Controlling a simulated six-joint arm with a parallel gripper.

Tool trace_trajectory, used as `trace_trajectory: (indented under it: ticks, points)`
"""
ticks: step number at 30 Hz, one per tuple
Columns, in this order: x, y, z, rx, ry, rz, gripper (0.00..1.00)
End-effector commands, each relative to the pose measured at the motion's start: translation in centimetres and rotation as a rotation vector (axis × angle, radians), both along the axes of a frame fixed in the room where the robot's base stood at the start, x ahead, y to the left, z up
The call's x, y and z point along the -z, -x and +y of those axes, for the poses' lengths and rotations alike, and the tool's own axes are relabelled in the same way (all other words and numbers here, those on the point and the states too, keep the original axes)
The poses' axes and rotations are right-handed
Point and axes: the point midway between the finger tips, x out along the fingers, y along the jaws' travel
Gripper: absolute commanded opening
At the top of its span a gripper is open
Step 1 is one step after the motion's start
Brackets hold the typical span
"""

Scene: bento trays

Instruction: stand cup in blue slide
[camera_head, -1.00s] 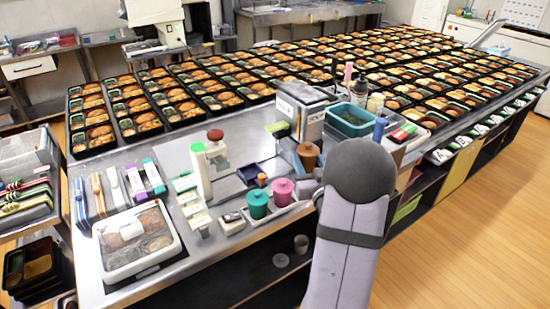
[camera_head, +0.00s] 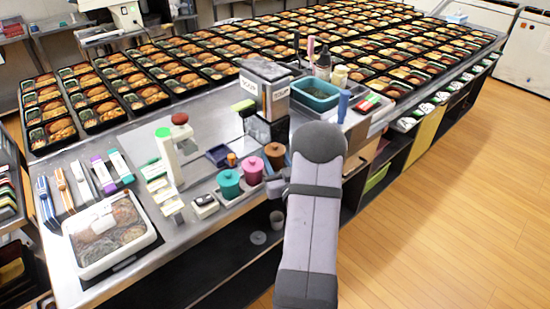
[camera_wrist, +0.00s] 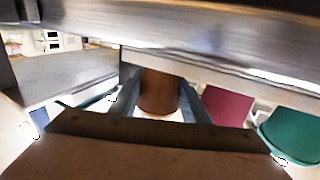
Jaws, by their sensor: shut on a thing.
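A brown cup (camera_head: 275,153) shows in the head view, right of the pink-lidded cup (camera_head: 251,170) and the green-lidded cup (camera_head: 229,184). In the wrist view the brown cup (camera_wrist: 160,92) is between the two blue-grey fingers of my gripper (camera_wrist: 161,103), which is shut on it. In the head view my arm hides most of the gripper. I cannot tell whether the cup's base touches anything. A small dark blue open tray (camera_head: 218,156) lies left of the cup. I cannot tell whether this is the blue slide.
The soup box (camera_head: 265,90) and a teal bin (camera_head: 316,94) stand behind the cup. A white and green dispenser (camera_head: 168,160) is to the left. A white food container (camera_head: 110,235) sits near the front edge. Bento trays fill the rear counter.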

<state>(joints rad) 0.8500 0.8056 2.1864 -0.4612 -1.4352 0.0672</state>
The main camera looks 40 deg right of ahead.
Motion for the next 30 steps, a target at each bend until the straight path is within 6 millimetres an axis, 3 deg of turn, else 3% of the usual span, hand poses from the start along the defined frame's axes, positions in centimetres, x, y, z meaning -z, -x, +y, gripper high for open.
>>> trace_trajectory:
  ticks: [17,18,20,30]
  points:
    - [1.07,-0.01,0.0,0.0,0.002,-0.002,0.18]
    - [0.97,0.0,0.0,0.0,0.002,-0.001,0.49]
    - [0.94,0.0,0.01,0.0,0.002,-0.001,0.61]
    - [0.87,0.0,0.01,0.0,0.001,-0.001,0.61]
